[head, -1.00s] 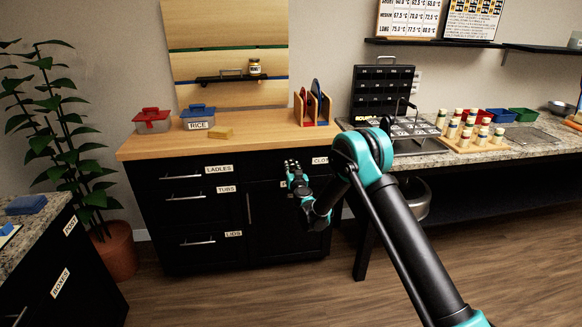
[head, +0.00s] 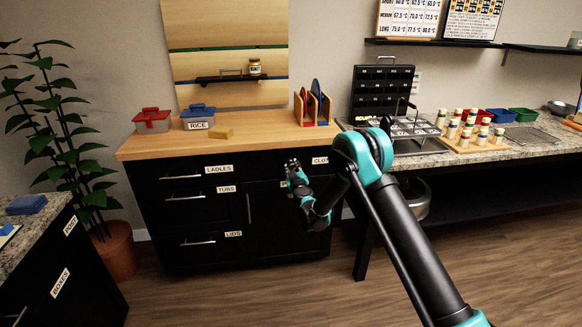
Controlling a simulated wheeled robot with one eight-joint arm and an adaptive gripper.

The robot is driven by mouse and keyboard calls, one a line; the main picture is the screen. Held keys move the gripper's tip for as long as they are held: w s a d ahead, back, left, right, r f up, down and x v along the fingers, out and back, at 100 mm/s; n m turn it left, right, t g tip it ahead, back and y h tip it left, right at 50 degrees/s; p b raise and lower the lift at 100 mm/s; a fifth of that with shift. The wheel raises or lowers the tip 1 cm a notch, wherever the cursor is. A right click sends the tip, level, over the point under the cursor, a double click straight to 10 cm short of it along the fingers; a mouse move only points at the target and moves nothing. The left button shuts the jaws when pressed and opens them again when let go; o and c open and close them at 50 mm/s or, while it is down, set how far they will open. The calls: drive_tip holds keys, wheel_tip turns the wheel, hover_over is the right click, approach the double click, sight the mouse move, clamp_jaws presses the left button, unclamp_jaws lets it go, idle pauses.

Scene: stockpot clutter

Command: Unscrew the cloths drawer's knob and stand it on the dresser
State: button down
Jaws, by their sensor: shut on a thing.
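The dresser (head: 150,215) is black with a pale wooden top (head: 255,135). Its cloths drawer, at the upper right of the front, has a label (head: 320,160) of which only the first letters show; my arm covers the rest. My gripper (head: 291,166) is at this drawer's front, left of the label, and is shut on the drawer's knob. The knob itself is hidden by the fingers, so I cannot tell whether it is still against the drawer face.
The top's front middle is clear. A counter (head: 500,150) with several jars adjoins on the right.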

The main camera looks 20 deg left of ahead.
drive_tip(key=shift+n, duration=0.4)
drive_tip(key=n, duration=0.4)
drive_tip(key=shift+n, duration=0.3)
drive_tip(key=n, duration=0.4)
drive_tip(key=shift+n, duration=0.3)
drive_tip(key=c, duration=1)
unclamp_jaws()
drive_tip(key=shift+c, duration=0.2)
